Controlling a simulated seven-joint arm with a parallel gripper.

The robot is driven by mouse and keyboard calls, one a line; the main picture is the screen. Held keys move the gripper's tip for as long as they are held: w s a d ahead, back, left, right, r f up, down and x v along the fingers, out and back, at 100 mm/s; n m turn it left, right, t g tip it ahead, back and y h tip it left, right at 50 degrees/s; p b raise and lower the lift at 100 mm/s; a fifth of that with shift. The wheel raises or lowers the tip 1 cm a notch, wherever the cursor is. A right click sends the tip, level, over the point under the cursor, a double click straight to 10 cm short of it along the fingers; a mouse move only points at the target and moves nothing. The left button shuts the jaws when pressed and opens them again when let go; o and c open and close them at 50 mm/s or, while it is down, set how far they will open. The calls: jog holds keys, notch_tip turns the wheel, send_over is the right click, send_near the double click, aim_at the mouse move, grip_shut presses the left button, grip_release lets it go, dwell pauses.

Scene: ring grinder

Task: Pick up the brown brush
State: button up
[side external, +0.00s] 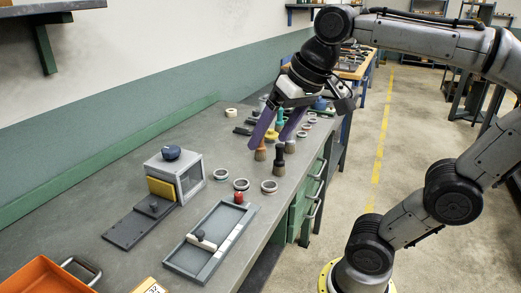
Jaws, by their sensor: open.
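Several small brushes stand upright, bristles down, on the grey workbench (120,205). One brush with an orange-brown handle (260,151) stands under the left fingertip. A brush with a black handle (279,160) stands just in front and to the right. Another brush (290,147) stands under the right fingertip, its upper part hidden. I cannot tell for sure which is the brown brush. My gripper (270,141) points down with its two purple fingers apart, above and among the brush handles. Nothing is visibly held. Whether a finger touches a handle cannot be told.
Metal rings (269,187) lie in front of the brushes. A clear-sided box with a blue knob (171,153), a grey tray (180,258) with a red knob and an orange bin (45,278) are nearer the camera. More rings and small items crowd behind the gripper.

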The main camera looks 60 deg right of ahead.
jog(key=w+d+r+m+g, duration=0.1)
jog(key=w+d+r+m, duration=0.45)
jog(key=w, duration=0.55)
jog(key=w+d+f+m+g+h, duration=0.1)
jog(key=w+d+m, duration=0.1)
jog(key=w+d, duration=0.8)
jog(key=m+g+y, duration=0.1)
jog(key=m+g, duration=0.2)
jog(key=m, duration=0.2)
send_over(261, 150)
jog(key=w+d, duration=0.1)
jog(key=d, duration=0.1)
jog(key=f, duration=1.9)
jog(key=shift+w+f, duration=0.2)
jog(key=shift+f, duration=0.1)
notch_tip(261, 150, down, 8)
jog(key=shift+f, duration=0.15)
jog(key=shift+s+a+f, duration=0.1)
jog(key=shift+f, duration=1.2)
jog(key=shift+s+a+f, duration=0.1)
jog(key=shift+f, duration=1.15)
grip_shut()
